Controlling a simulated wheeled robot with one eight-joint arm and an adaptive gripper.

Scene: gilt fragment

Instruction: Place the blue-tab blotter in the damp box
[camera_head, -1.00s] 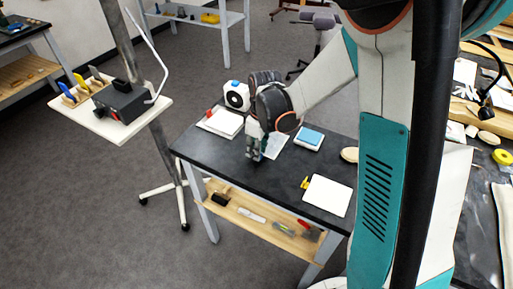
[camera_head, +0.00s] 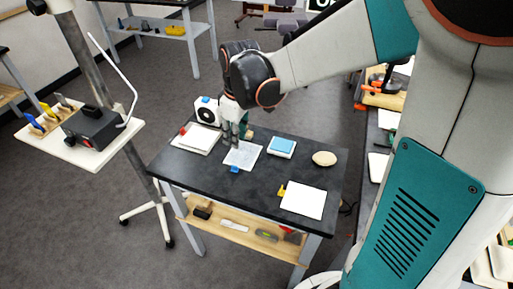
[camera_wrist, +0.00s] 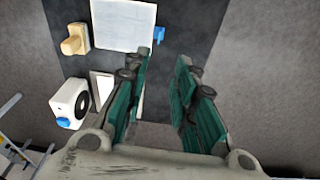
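The blue-tab blotter (camera_head: 243,156) lies flat on the dark table as a pale sheet, its blue tab (camera_head: 234,169) toward the front edge. The sheet (camera_wrist: 122,25) and the tab (camera_wrist: 158,35) also show in the wrist view. My gripper (camera_head: 235,135) is at the sheet's back edge in the head view. In the wrist view its teal fingers (camera_wrist: 163,62) are apart with nothing between them. A low white square piece with a light blue top (camera_head: 282,147) sits right of the sheet; I cannot tell whether it is the damp box.
A red-tab white pad (camera_head: 197,139) lies left. A white device with a black disc (camera_head: 207,111) stands behind it. A tan block (camera_wrist: 75,40) is beside the sheet. An oval pale piece (camera_head: 325,158) and a yellow-tab white pad (camera_head: 303,200) lie right. The table's front middle is clear.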

